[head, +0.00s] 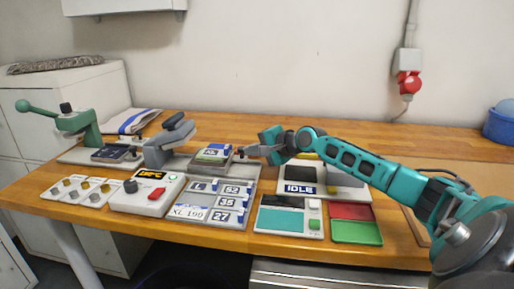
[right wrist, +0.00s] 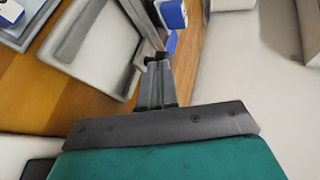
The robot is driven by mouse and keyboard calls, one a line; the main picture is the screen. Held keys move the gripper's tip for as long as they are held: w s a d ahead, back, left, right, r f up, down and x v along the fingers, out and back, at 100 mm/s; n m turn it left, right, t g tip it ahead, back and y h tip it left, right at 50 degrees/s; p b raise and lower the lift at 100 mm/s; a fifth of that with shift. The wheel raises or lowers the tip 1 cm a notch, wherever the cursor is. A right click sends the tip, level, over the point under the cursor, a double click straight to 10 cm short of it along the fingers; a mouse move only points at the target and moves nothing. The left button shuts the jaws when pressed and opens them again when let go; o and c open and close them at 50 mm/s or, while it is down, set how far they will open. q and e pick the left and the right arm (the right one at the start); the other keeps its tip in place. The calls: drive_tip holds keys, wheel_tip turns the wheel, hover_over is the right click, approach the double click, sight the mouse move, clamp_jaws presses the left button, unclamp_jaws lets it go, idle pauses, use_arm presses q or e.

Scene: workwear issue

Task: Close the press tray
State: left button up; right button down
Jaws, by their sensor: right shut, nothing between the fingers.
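A grey press (head: 170,143) stands at the middle left of the table in the head view. What looks like its tray (head: 183,165) sticks out to the right of it, with a green and blue-topped piece (head: 212,154) at its right part. In the right wrist view the shut fingers (right wrist: 157,62) are close to the edge of a pale grey tray-like part (right wrist: 97,38). I cannot tell whether they touch it. My left gripper is not in view.
A green lever press (head: 82,128) stands at the far left, near a folded cloth (head: 130,121). In front are a control box (head: 147,195), numbered compartments (head: 215,205) and red and green trays (head: 355,232). A machine marked IDLE (head: 330,187) lies below my right forearm.

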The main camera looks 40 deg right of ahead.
sight(226, 147)
drive_tip(key=w+a+p, duration=0.1)
drive_tip(key=w, duration=0.1)
drive_tip(key=w+a+p, duration=0.1)
drive_tip(key=a, duration=0.1)
drive_tip(key=w+a+p, duration=0.1)
drive_tip(key=w, duration=0.1)
drive_tip(key=shift+w+a+r, duration=0.2)
drive_tip(key=shift+w+a, duration=0.05)
drive_tip(key=shift+w, duration=0.05)
drive_tip(key=shift+w+a+f+p, duration=0.1)
drive_tip(key=shift+w+a+p, duration=0.1)
drive_tip(key=shift+p, duration=0.1)
drive_tip(key=shift+a, duration=0.1)
